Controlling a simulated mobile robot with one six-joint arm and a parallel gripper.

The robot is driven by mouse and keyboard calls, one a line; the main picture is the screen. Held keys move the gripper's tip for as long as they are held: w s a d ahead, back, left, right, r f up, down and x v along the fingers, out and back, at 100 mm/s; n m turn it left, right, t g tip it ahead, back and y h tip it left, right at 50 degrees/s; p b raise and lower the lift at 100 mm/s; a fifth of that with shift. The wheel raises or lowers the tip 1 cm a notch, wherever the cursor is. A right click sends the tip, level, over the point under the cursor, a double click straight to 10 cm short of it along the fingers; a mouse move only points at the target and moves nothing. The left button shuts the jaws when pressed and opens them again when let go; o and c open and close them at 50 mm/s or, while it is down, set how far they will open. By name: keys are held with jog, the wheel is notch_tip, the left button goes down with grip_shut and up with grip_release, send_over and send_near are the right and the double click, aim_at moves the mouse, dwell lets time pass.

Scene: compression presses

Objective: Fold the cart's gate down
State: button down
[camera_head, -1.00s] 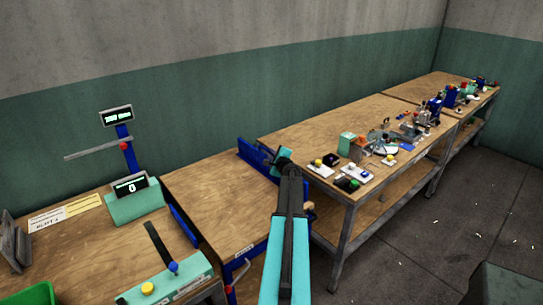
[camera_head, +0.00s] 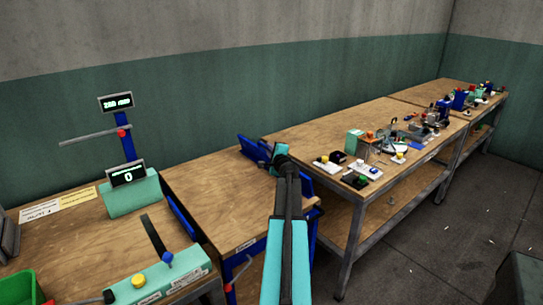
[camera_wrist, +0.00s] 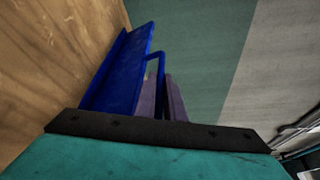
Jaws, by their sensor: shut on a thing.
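The cart (camera_head: 212,196) has a wooden top and blue sides, and stands between two workbenches. A blue gate (camera_head: 250,147) is raised along its far edge by the wall. In the wrist view the gate (camera_wrist: 117,80) shows as a blue panel with a looped blue handle (camera_wrist: 160,56) on its wall side. My gripper (camera_wrist: 161,98) has its two grey-purple fingers shut on this handle. In the head view my wrist hides the fingertips and part of the gate.
The left workbench (camera_head: 70,240) carries a display unit (camera_head: 132,192) and a teal press with a dark lever (camera_head: 158,240). The right workbench (camera_head: 345,130) carries several small tools and buttons. The wall is close behind the cart. Open floor lies at the right.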

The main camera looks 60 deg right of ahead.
jog(key=a+f+n+b, duration=0.1)
jog(key=a+b, duration=0.1)
jog(key=b, duration=0.5)
jog(key=w+a+f+n+t+h+b, duration=0.1)
jog(key=n+b, duration=0.1)
jog(key=b, duration=0.5)
jog(key=a+f+n+b, duration=0.1)
jog(key=a+n+b, duration=0.1)
jog(key=b, duration=0.5)
jog(key=shift+w+a+f+h+b, duration=0.25)
jog(key=shift+w+a+h+b, duration=0.05)
jog(key=shift+w+a+h, duration=0.1)
jog(key=shift+w+a+f+b, duration=0.15)
jog(key=shift+a+f+b, duration=0.2)
jog(key=shift+b, duration=0.8)
jog(key=shift+a, duration=0.1)
jog(key=c, duration=2.1)
grip_release()
jog(key=shift+v, duration=6.9)
